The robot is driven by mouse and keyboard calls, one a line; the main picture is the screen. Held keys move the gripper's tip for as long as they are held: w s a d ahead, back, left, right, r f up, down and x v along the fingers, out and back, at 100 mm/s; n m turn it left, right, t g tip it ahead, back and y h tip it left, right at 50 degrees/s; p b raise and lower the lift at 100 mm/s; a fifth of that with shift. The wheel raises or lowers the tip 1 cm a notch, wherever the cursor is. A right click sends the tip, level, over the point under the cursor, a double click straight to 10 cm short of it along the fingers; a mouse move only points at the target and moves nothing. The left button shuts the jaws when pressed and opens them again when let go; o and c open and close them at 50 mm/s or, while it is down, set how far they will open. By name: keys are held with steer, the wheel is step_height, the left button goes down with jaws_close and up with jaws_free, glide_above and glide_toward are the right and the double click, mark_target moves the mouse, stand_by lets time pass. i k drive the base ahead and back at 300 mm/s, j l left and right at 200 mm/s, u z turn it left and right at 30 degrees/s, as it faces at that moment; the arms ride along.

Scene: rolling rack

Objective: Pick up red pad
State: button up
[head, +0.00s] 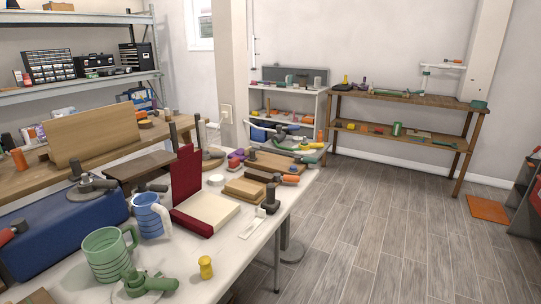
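A dark red, L-shaped item (186,178) stands on the white table, left of centre. Its upright red panel rises at the back, and a cream block (208,208) with a red edge lies at its foot. It looks like an open box or pad, and I cannot tell which. A flat orange-red mat (487,209) lies on the floor at the far right. I cannot tell which of these is the red pad. My gripper is not in view.
The white table (222,249) is crowded: a blue mug (150,214), a green mug (107,252), a yellow piece (205,267) and wooden boards (245,189) stand near the red item. A blue box (62,232) is at left. Open wood floor (380,230) lies to the right.

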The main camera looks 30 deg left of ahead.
mark_target(234, 165)
steer(key=i+u, duration=0.15)
steer(key=i, duration=0.75)
steer(key=i+l+u, duration=0.15)
steer(key=i, duration=0.75)
steer(key=i+u, duration=0.3)
steer(key=u, duration=0.15)
steer(key=i+l+u, duration=0.2)
steer(key=u, duration=0.2)
steer(key=i+l+u, duration=0.3)
steer(key=u, duration=0.15)
steer(key=i+l+u, duration=0.25)
steer(key=u, duration=0.15)
steer(key=i+l+u, duration=0.1)
steer(key=u, duration=0.35)
steer(key=i+l+u, duration=0.15)
steer(key=u, duration=0.35)
steer(key=i+l+u, duration=0.15)
steer(key=u, duration=0.3)
steer(key=l+u, duration=0.3)
steer(key=u, duration=0.15)
steer(key=i+l+u, duration=0.1)
steer(key=l+u, duration=0.15)
steer(key=u, duration=0.25)
